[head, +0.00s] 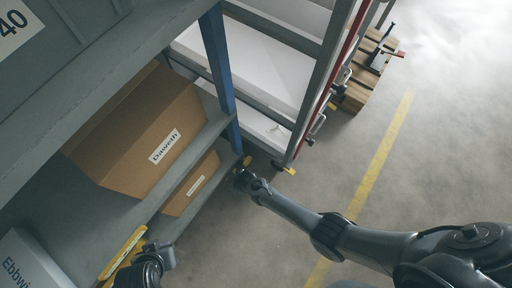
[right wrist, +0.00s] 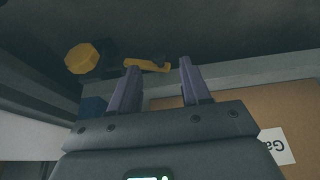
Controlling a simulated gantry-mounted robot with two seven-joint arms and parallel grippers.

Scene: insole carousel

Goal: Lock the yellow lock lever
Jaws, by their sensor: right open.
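A yellow lever (right wrist: 147,65) shows in the right wrist view, a flat bar with a small darker end at right, just past my fingertips. A yellow eight-sided knob (right wrist: 80,57) sits left of it on a dark mount. In the head view a small yellow part (head: 247,161) shows at the foot of the blue shelf post, beside my right gripper (head: 243,175). My right gripper, also in the right wrist view (right wrist: 160,75), is open and empty, its left fingertip close to the lever; contact cannot be told. My left gripper (head: 155,258) is at the lower left; its fingers are unclear.
Brown boxes (head: 150,125) stand on grey shelves behind a blue post (head: 217,70). A tall metal frame (head: 318,85) with yellow foot parts stands right of the post. A yellow piece (head: 122,255) lies by my left gripper.

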